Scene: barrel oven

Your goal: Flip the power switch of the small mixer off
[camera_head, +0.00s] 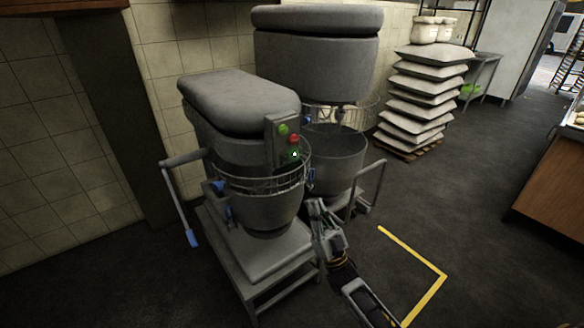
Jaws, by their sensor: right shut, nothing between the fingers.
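The small mixer (232,130) stands left of centre on a low grey stand, with a rounded grey top and a bowl (262,212) under a wire guard. Its control panel (283,139) faces right and carries a green button (283,129) and a red button (294,139). A small green-lit spot (295,154) shows below the red button; whether this is the power switch, and its position, I cannot tell. My right gripper (317,212) is shut and empty, to the right of the bowl and below the panel. My left gripper is not in view.
A larger mixer (316,66) with its own bowl (335,155) stands close behind. A lever with a blue grip (192,238) sticks out on the left. Stacked sacks (420,100) stand on a pallet at the back right. The floor around the yellow line (412,250) is clear.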

